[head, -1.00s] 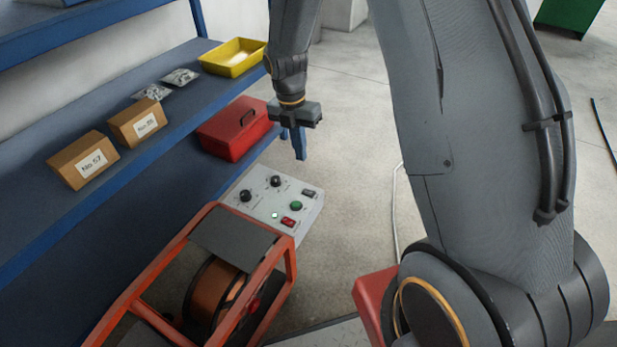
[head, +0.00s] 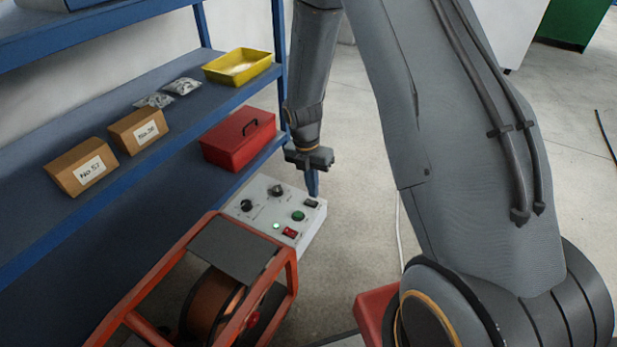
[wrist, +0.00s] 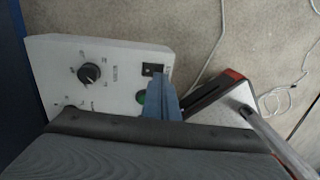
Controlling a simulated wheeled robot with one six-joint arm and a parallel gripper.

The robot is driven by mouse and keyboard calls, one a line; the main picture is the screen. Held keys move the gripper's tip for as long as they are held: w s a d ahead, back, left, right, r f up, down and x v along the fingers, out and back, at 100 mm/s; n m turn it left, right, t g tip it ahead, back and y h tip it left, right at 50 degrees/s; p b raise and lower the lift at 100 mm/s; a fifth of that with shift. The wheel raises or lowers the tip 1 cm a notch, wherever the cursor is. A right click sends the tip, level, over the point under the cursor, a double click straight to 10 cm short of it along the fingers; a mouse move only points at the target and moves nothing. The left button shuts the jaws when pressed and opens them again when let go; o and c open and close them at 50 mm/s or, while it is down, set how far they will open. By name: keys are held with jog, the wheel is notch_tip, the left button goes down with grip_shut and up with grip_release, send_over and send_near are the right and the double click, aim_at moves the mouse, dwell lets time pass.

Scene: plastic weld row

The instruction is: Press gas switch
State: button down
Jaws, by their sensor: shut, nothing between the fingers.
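The welder's white control panel (head: 262,212) has two black knobs, a green button (head: 298,216), a red switch (head: 290,232), a small lit green lamp and a black rocker switch (head: 311,203) at its far right corner. I cannot read which switch is labelled gas. My gripper (head: 313,192) points down with its blue fingers shut and empty, just by the black rocker. In the wrist view the fingers (wrist: 166,99) show beside the black rocker (wrist: 153,69) and partly cover the green button (wrist: 140,97). I cannot tell whether the tips touch the panel.
An orange frame (head: 180,262) with a copper-coloured spool stands before the panel. A blue shelf (head: 60,210) at the left holds two cardboard boxes (head: 139,131), bags, a yellow tray (head: 207,72) and a red case (head: 235,145). White cable lies on the open floor (head: 350,215) at the right.

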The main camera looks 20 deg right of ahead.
aim_at(311, 202)
jog(key=shift+s+d+f+b, duration=0.1)
jog(key=shift+f+b, duration=0.2)
jog(key=shift+f, duration=1.1)
jog(key=shift+s+f, duration=0.1)
jog(key=shift+f, duration=0.05)
jog(key=shift+p, duration=0.3)
jog(key=shift+w+a, duration=0.5)
jog(key=shift+w, duration=0.1)
jog(key=shift+r, duration=0.25)
notch_tip(311, 202, up, 8)
jog(key=p, duration=0.2)
jog(key=shift+w+a+f, duration=0.2)
jog(key=shift+w+a, duration=0.15)
jog(key=shift+r, duration=0.1)
